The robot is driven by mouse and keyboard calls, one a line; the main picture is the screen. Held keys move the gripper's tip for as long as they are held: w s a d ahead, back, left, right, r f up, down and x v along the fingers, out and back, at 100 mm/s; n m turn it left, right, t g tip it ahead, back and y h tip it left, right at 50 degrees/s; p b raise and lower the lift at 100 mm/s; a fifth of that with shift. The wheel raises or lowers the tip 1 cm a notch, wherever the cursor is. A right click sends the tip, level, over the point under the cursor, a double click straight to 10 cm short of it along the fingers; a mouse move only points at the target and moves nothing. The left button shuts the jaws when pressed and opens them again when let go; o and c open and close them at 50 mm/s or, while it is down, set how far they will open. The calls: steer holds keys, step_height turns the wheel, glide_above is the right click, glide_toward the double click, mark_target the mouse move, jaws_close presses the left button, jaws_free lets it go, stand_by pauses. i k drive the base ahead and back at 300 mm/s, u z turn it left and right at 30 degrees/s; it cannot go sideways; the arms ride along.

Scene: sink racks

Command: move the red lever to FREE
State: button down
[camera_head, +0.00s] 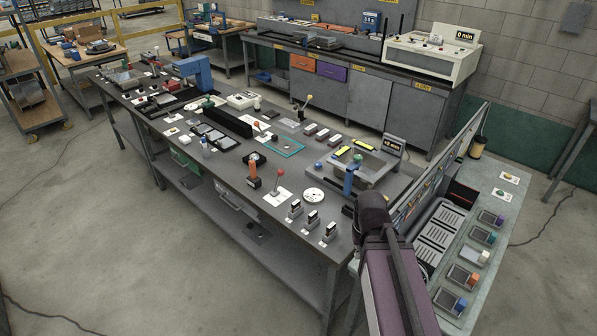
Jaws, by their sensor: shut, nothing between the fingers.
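The red lever (280,175) stands on a white plate near the front edge of the long grey workbench, right of an orange-topped post. Its red knob is at the top of a thin stem that looks close to upright. The lettering on its plate is too small to read, so I cannot tell which mark it points at. My arm rises from the bottom right, and its dark joint is beside the bench's right end, well apart from the lever. I cannot make out my gripper or its fingers.
Several black stamp-like blocks (312,219) and a white round dial (314,195) stand right of the lever. The orange-topped post (253,174) is close on its left. A blue post (350,180) stands farther right. Bare bench top lies in front of the lever.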

mark_target(281, 172)
steer(key=u, duration=0.15)
steer(key=i, duration=0.9)
steer(key=z, duration=0.05)
